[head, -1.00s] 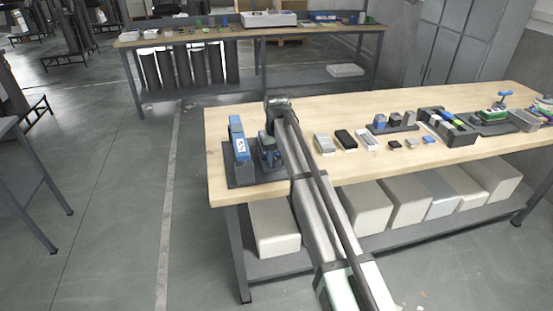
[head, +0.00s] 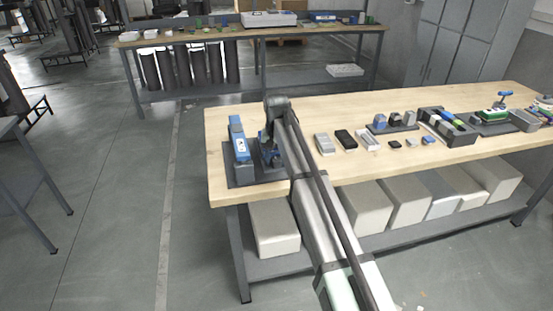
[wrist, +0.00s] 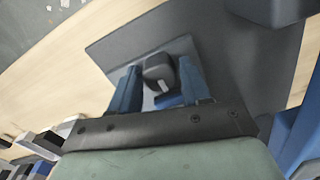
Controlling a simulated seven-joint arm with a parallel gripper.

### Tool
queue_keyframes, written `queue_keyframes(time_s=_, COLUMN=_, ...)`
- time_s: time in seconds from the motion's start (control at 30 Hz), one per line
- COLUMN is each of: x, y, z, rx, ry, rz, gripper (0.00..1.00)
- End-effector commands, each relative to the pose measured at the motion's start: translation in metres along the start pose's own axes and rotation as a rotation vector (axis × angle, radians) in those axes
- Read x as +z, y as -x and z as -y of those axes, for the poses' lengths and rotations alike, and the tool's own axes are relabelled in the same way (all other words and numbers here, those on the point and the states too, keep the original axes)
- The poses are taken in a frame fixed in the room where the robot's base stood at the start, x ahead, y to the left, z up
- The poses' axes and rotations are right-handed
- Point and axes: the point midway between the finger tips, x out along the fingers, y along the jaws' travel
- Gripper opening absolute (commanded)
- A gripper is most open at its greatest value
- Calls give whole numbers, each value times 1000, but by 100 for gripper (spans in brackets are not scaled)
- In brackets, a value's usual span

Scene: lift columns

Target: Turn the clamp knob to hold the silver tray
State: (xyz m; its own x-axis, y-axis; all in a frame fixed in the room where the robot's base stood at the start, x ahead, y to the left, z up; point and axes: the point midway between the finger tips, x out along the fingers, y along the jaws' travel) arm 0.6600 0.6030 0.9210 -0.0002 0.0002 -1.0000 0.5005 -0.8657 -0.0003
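A dark clamp knob (wrist: 160,70) with a small white mark shows in the wrist view, above a dark base plate (wrist: 110,42). My gripper (wrist: 160,76) has its two blue fingers apart, one on each side of the knob. I cannot tell whether they touch it. A light grey patch and a blue part lie below the knob, partly hidden. In the head view my gripper (head: 266,143) points down over the right part of the base plate, at the table's left end, and hides the knob. I cannot identify the silver tray for certain.
A tall blue device (head: 238,140) stands on the plate just left of my gripper. Bare wood (head: 320,112) lies behind the blocks.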

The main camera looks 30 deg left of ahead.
Motion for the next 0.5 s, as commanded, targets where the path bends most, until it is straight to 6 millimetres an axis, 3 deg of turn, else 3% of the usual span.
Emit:
queue_keyframes(time_s=0.1, x=0, y=0, z=0, rx=0, ry=1, rz=0, gripper=57)
queue_keyframes(time_s=0.5, x=0, y=6, z=0, rx=0, ry=1, rz=-1, gripper=57)
